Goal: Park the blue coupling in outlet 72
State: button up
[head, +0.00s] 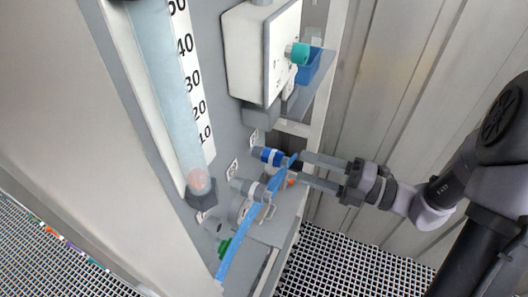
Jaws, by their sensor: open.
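The blue coupling (267,155) sticks out from the grey panel at the upper end of a slanted row of outlets, with a pale band around its middle. My gripper (300,166) comes in from the right with its two fingers apart. The fingertips are near the coupling's outer end and the top of a blue strip (245,226). I cannot tell whether they touch either. Small labels (232,169) stand by the outlets, too small to read surely, so I cannot tell which outlet is 72.
A grey fitting (250,189) and a green coupling (224,247) sit lower along the row. A white box with a teal knob (300,53) and a blue holder (308,68) is above. A scaled tube (172,90) stands left. Grating floor (345,268) lies below right.

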aim_at(288, 162)
jog(key=p+x, duration=0.1)
jog(key=x, duration=0.7)
jog(key=shift+p, duration=0.4)
dwell(1.0)
jog(key=shift+c, duration=0.3)
grip_shut()
jog(key=shift+f, duration=0.1)
jog(key=shift+v, duration=1.2)
